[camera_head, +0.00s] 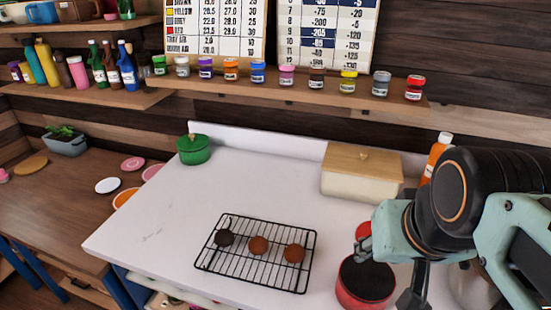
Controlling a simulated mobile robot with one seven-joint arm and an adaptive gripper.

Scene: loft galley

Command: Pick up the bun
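Three small round buns rest in a row on a black wire cooling rack (212,262) on the white worktop. The left bun (224,237) is very dark. Which one the task means, I cannot tell. My arm fills the right side of the picture, to the right of the rack and apart from it. What seems to be part of my gripper (414,286) points down near the lower edge; its fingertips are not clearly seen, so its opening cannot be told.
A red pot (362,297) with a dark top stands between the rack and my arm. Behind are a cream bread box (358,184) with a wooden lid, an orange bottle (437,152) and a green lidded pot (193,150). Jars line the shelf above. The worktop behind the rack is clear.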

